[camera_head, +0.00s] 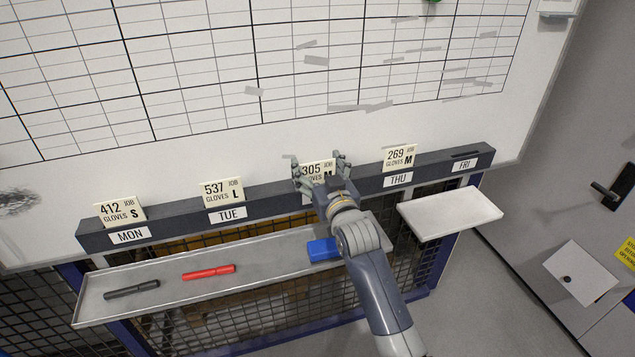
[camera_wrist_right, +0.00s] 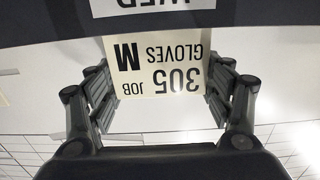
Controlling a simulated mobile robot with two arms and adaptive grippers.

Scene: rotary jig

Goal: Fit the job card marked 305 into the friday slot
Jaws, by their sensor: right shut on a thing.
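The job card marked 305 (camera_head: 317,169), reading gloves M, is at the WED place on the dark slotted rail (camera_head: 270,201). My right gripper (camera_head: 323,176) is shut on the card, with a finger at each side edge; the card also shows upside down in the right wrist view (camera_wrist_right: 158,68), with the gripper fingers (camera_wrist_right: 158,98) beside it. I cannot tell whether its lower edge sits in the slot. The FRI slot (camera_head: 465,155), above the FRI label (camera_head: 464,165) at the right end, is empty. My left gripper is out of view.
Cards 412 (camera_head: 120,211), 537 (camera_head: 222,190) and 269 (camera_head: 399,157) stand at MON, TUE and THU. A tray (camera_head: 160,283) below holds black (camera_head: 132,289) and red (camera_head: 208,272) markers and a blue block (camera_head: 322,249). A white shelf (camera_head: 450,213) juts out below THU and FRI.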

